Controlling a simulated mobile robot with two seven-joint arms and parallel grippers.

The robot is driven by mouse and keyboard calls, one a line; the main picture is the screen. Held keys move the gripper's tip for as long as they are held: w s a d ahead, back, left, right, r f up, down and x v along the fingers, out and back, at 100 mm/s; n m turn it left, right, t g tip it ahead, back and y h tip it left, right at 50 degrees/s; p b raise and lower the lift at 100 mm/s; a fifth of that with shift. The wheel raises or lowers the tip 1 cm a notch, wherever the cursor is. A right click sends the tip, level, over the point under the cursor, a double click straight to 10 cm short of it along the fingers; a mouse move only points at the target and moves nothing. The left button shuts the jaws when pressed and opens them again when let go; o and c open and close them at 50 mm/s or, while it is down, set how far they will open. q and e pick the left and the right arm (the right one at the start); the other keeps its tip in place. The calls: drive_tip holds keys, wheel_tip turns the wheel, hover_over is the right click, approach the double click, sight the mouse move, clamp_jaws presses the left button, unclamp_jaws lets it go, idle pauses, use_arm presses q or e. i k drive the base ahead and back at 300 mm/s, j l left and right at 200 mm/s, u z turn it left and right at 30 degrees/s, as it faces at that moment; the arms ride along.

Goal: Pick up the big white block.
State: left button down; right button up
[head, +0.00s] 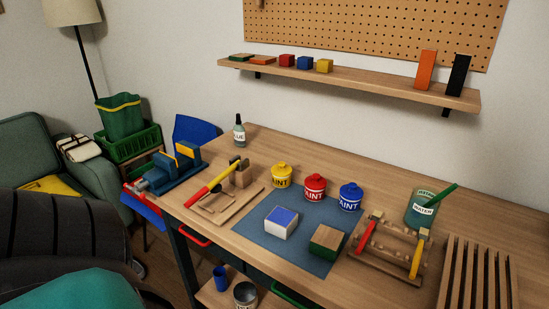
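A white block (280,224) with a blue patch on its top rests on the blue-grey mat (262,236) on the wooden workbench. It is the only mainly white block that I see. Nothing is touching the white block. Neither of my grippers shows in the head view.
Yellow (281,176), red (315,188) and blue (349,197) paint pots stand behind the blocks. A tool board (222,203) lies to the left. A wooden rack (390,252) and slatted stand (478,275) are to the right. A shelf (375,88) hangs above.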

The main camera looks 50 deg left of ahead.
sight(280, 222)
drive_tip(key=u, duration=1.5)
